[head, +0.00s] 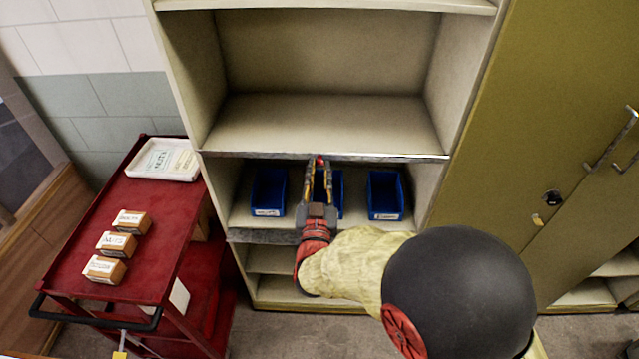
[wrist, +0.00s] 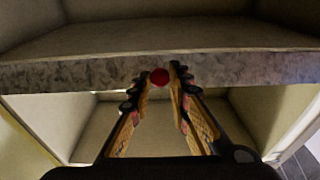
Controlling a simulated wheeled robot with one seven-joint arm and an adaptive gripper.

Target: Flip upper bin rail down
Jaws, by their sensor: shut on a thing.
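The upper bin rail (head: 390,157) is a grey metal strip along the front edge of the shelf above the blue bins. It crosses the wrist view (wrist: 70,73) from side to side. A round red knob (wrist: 159,76) sits at the middle of the rail. My gripper (head: 320,165) reaches up to the rail's middle from below. In the wrist view my gripper's fingertips (wrist: 159,80) are on either side of the red knob, shut on it. The gripper partly hides the middle bin.
Blue bins (head: 268,190) stand on the shelf below, with a lower grey rail (head: 262,236) at its front. The shelf above is empty. A red cart (head: 165,225) with small boxes (head: 116,244) and a white tray (head: 163,160) is left. A green cabinet (head: 540,110) is right.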

